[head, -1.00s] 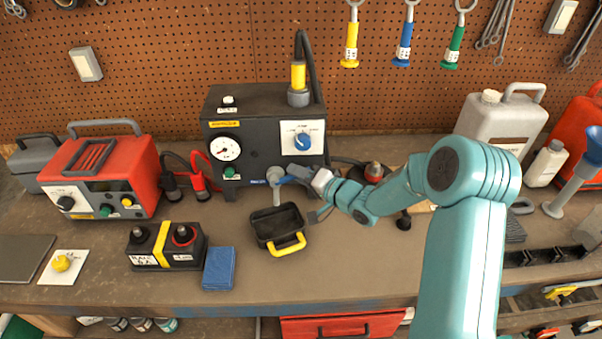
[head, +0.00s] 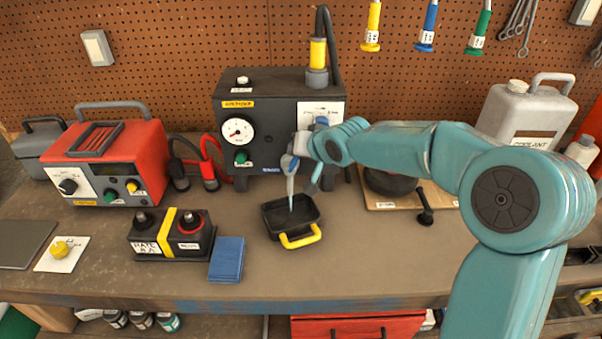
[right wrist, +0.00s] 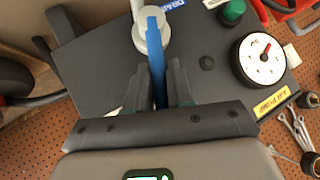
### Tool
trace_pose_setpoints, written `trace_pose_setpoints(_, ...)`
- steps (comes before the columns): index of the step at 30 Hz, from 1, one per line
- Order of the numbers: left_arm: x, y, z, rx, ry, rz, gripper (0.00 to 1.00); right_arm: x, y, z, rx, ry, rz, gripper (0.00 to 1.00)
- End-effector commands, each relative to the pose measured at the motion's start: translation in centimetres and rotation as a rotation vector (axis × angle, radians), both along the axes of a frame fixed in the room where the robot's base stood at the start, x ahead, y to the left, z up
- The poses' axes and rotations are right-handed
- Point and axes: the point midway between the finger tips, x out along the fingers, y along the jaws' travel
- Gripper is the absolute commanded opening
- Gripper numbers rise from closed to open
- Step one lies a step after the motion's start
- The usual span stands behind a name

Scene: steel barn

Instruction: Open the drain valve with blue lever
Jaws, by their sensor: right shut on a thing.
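The grey drain valve (head: 289,163) sits low on the front of the dark machine (head: 262,187), just above the black drip tray (head: 310,212). A pale bluish stream (head: 290,190) runs down from the valve into the tray. My right gripper (head: 304,152) is at the valve and hides most of its lever in the head view. In the right wrist view, the blue lever (right wrist: 157,65) lies between the fingers of my right gripper (right wrist: 160,85), which is shut on it. The lever joins the pale valve body (right wrist: 152,38) beside a DRAIN label. My left gripper is not in view.
The drip tray has a yellow handle (head: 301,240). A red unit (head: 106,150), a black-and-yellow box (head: 172,238) and a blue cloth (head: 227,259) are to the left. A coolant jug (head: 528,112) stands at right. The bench front between cloth and right arm is clear.

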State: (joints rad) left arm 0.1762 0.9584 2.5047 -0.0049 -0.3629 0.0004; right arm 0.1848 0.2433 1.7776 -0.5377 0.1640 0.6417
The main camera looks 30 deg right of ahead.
Motion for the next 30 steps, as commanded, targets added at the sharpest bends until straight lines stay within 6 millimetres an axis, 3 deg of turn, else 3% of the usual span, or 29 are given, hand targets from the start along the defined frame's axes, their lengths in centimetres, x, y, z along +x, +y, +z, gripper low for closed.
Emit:
trace_pose_setpoints(1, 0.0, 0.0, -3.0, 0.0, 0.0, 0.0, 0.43, 0.2, 0.2, -1.0, -0.018, -0.002, 0.006, 0.0)
trace_pose_setpoints(8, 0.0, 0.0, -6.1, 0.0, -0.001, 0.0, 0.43, 0.2, 0.9, -0.1, -0.113, 0.069, 0.011, 0.0)
trace_pose_setpoints(30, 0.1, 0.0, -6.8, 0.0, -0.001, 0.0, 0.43, 1.0, 2.1, 0.6, -0.34, 0.214, -0.001, 0.0)
